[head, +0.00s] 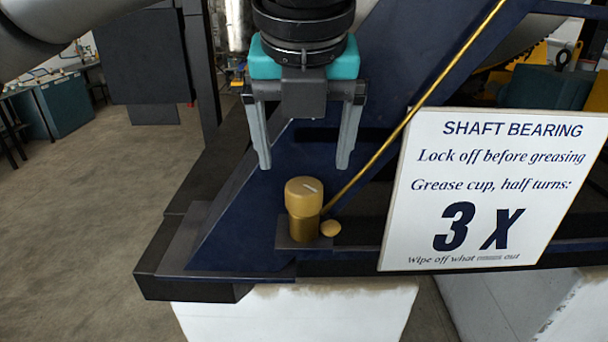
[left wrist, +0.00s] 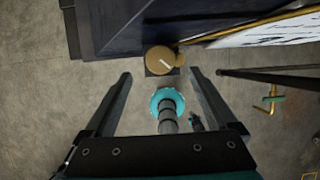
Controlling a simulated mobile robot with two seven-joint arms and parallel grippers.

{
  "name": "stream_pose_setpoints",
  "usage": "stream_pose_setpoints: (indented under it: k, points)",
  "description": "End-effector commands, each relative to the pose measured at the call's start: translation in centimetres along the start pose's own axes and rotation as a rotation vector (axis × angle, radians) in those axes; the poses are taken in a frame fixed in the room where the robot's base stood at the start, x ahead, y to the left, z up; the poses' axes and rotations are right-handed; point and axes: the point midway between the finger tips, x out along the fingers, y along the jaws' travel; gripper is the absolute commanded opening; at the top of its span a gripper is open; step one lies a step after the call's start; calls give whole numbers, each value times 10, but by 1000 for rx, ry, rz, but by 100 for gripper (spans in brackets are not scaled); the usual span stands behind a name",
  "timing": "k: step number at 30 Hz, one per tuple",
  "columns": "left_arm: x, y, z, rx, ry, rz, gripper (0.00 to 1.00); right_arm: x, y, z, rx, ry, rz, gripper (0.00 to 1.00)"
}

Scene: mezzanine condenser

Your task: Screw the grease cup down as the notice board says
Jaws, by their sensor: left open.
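The brass grease cup (head: 303,198) stands upright on a small dark block on the blue frame. Its knurled-looking cap has a pale line mark on top. In the left wrist view the cup (left wrist: 160,58) shows from above, just beyond the fingertips. My left gripper (head: 306,166) points down over the cup, open and empty, its fingertips a little above the cap and apart from it. The notice board (head: 480,190) reads "SHAFT BEARING", "Lock off before greasing", "Grease cup, half turns: 3 X"; its last line is partly smudged. My right gripper is not in view.
A small brass-coloured blob (head: 330,228) sits at the cup's right side. A thin brass pipe (head: 410,115) slants up to the right from beside the cup. The blue frame (head: 240,225) rises behind. Open floor (head: 80,210) lies to the left.

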Motion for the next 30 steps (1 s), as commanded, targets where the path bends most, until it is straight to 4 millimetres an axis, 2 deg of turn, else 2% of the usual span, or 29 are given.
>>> stream_pose_setpoints:
  k: [3,9,15,22,23,30]
  points:
    - [24,1,0,-1,4,1,91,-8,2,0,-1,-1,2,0]
    - [54,0,0,-1,2,0,91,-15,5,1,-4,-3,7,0]
    - [66,0,0,-1,0,-1,91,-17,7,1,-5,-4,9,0]
    - [67,0,0,0,0,-1,91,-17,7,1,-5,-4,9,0]
    - [67,0,0,0,0,-1,90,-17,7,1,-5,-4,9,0]
    - [66,0,0,0,0,-1,63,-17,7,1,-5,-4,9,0]
